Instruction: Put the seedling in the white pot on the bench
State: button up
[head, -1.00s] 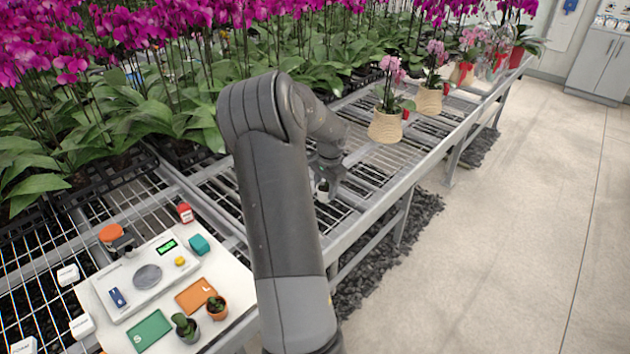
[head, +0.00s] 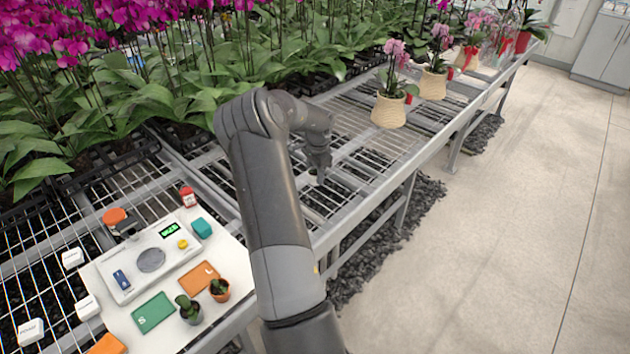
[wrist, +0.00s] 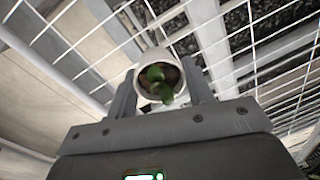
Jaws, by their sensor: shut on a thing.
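A small green seedling (wrist: 157,76) stands in dark soil in a round white pot (wrist: 156,54). In the wrist view the pot sits between the two fingers of my gripper (wrist: 161,92), which is shut on it. In the head view my gripper (head: 318,177) points down over the wire-mesh bench (head: 400,172), close to its front rail. The pot is mostly hidden there by the gripper. I cannot tell whether its base touches the mesh.
A white board (head: 215,318) with a scale (head: 120,280), cards and two small potted plants lies at the front left. Magenta orchids with broad leaves (head: 140,110) fill the back. A pink orchid in a woven basket (head: 388,112) stands to the right. Mesh around my gripper is clear.

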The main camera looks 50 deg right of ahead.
aim_at(316, 174)
jog(key=shift+f, duration=2)
jog(key=shift+f, duration=0.1)
jog(key=o, duration=1)
